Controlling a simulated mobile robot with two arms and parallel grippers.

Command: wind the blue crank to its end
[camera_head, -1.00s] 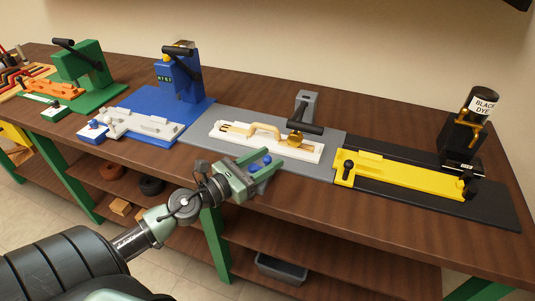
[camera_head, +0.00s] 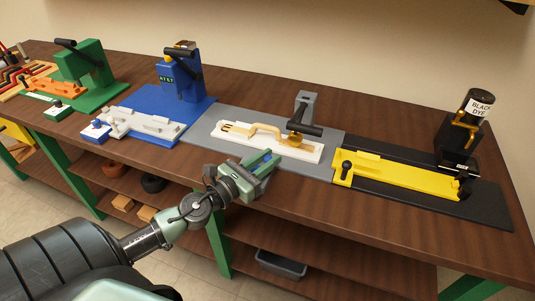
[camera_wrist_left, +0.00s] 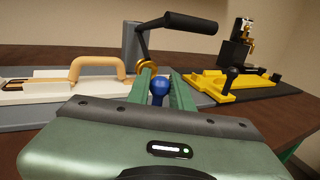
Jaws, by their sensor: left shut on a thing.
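A round blue knob, seemingly part of the blue crank (camera_wrist_left: 158,86), sits between the green fingers of my left gripper (camera_wrist_left: 160,92) in the left wrist view. In the head view my left gripper (camera_head: 262,166) is at the front edge of the grey station, shut on the crank, with blue (camera_head: 267,157) showing between its fingers. The crank's arm and base are hidden by the gripper. My right gripper is not in view.
Just behind the gripper, a white fixture (camera_head: 228,141) with a tan handle (camera_head: 262,128) lies on the grey board (camera_head: 205,126). A black lever (camera_head: 308,129) overhangs it. The blue station (camera_head: 130,103) is left; a yellow fixture (camera_head: 400,176) on a black board is right.

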